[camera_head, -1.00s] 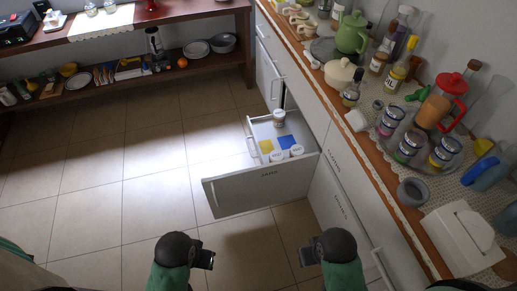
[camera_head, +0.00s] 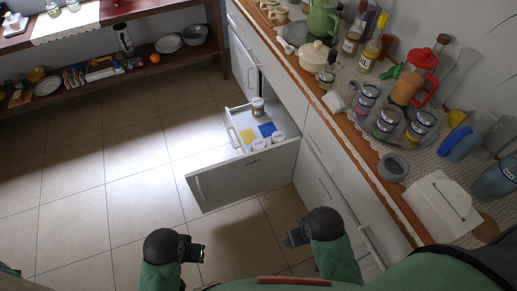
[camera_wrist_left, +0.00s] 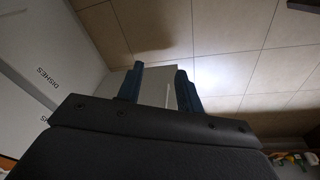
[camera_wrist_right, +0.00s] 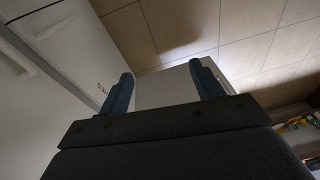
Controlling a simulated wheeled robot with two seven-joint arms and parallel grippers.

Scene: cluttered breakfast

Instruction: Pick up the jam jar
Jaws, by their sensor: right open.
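My left gripper (camera_head: 202,253) is open and empty, in front of the drawer at lower left. My right gripper (camera_head: 289,239) is open and empty, below and right of the drawer front. Both wrist views show spread fingers with nothing between (camera_wrist_left: 160,85) (camera_wrist_right: 163,85).
The counter (camera_head: 345,125) on the right carries several labelled jars (camera_head: 388,121), a red-handled jug (camera_head: 413,80), a green kettle (camera_head: 322,20) and a white box (camera_head: 437,205). Yellow and blue patches lie in the drawer. The tiled floor (camera_head: 90,200) at left is clear.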

